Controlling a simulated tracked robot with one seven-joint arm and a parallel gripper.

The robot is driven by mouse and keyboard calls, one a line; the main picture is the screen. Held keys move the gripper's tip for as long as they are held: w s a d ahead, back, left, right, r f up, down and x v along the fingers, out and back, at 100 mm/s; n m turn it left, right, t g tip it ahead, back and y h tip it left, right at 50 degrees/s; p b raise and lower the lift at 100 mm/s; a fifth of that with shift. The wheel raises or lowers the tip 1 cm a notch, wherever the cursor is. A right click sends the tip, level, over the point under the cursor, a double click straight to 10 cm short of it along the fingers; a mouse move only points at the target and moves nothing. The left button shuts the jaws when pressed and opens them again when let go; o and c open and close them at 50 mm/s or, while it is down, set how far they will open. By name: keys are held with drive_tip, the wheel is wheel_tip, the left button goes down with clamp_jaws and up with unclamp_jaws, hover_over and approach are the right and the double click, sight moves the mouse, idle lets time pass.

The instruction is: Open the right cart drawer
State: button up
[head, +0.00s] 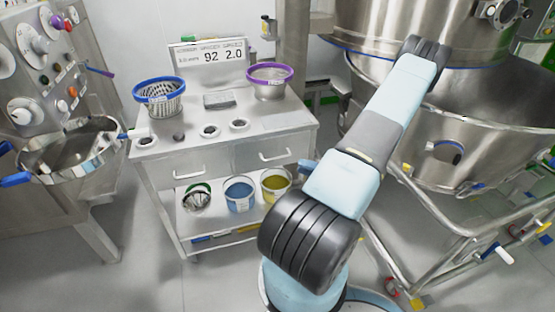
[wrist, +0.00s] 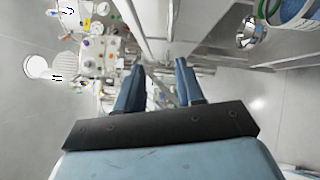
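The steel cart (head: 232,139) stands left of my arm in the head view, with two drawers side by side under its top. The right drawer (head: 252,157) looks shut, and its pale bar handle (head: 278,156) faces the front. The left drawer (head: 185,172) also looks shut. In the wrist view my gripper (wrist: 159,72) has two blue fingers spread apart with nothing between them.
A blue-rimmed basket (head: 159,97), a purple-rimmed container (head: 270,80) and a scale display (head: 212,56) are on the cart top. Buckets, including a blue one (head: 240,195), stand on its lower shelf. A large steel vessel (head: 420,150) is right. Floor in front is clear.

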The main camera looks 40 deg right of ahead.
wheel_tip(320, 180, down, 3)
drive_tip(key=s+d+m+t+h, duration=0.1)
drive_tip(key=m, duration=0.2)
approach(268, 153)
drive_tip(key=shift+h, duration=0.4)
drive_tip(key=w+a, duration=0.1)
drive_tip(key=w, duration=0.1)
drive_tip(key=w+a+r, duration=0.1)
drive_tip(key=w+a, duration=0.1)
drive_tip(key=shift+a, duration=0.3)
drive_tip(key=shift+c, duration=0.2)
clamp_jaws()
